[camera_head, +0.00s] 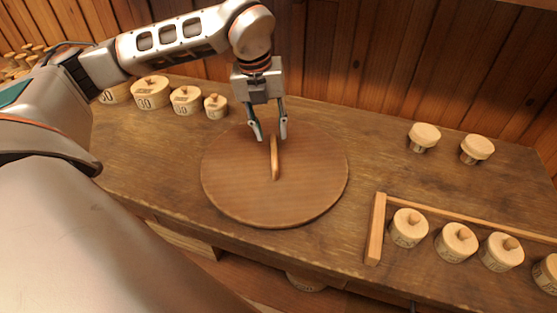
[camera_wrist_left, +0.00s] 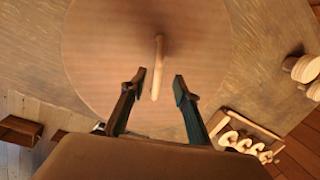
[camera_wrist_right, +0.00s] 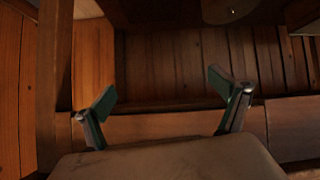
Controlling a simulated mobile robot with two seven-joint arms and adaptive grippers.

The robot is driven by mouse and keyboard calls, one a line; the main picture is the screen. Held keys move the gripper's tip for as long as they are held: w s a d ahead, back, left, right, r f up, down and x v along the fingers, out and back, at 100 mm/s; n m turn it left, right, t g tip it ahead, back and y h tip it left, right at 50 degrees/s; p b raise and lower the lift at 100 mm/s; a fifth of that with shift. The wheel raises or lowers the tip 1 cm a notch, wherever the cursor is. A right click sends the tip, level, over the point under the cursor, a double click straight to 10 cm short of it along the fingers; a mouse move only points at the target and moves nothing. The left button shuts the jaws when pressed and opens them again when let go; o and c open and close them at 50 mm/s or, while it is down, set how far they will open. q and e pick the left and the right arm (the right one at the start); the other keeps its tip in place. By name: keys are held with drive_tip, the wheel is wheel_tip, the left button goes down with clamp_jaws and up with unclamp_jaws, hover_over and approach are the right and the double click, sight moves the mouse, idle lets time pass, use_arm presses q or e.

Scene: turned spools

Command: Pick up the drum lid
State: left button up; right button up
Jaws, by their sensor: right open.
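The drum lid (camera_head: 240,195) is a large round wooden disc lying flat on the bench, with a thin upright bar handle (camera_head: 275,160) across its middle. It also fills much of the left wrist view (camera_wrist_left: 100,45), its handle (camera_wrist_left: 157,65) standing between the finger lines. My left gripper (camera_head: 270,136) is open above the far part of the lid, its fingers on either side of the handle's far end. In the left wrist view the fingertips are apart and I see no contact with the handle. My right gripper (camera_wrist_right: 165,85) is open and empty, facing dark wooden boards away from the lid.
Numbered wooden weights (camera_head: 150,93) stand at the back left of the bench. Two mushroom-shaped spools (camera_head: 424,137) stand at the back right. A wooden rail frame (camera_head: 375,230) with several knobbed pieces (camera_head: 408,228) lies at the right. A plank wall (camera_head: 380,60) closes the back.

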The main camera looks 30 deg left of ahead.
sight(274, 148)
use_arm(q)
drive_tip(key=f, duration=0.6)
drive_tip(key=shift+d+f, duration=0.1)
drive_tip(key=shift+d, duration=0.25)
drive_tip(key=shift+w+f, duration=0.2)
drive_tip(key=shift+f, duration=0.35)
clamp_jaws()
drive_tip(key=shift+r, duration=0.1)
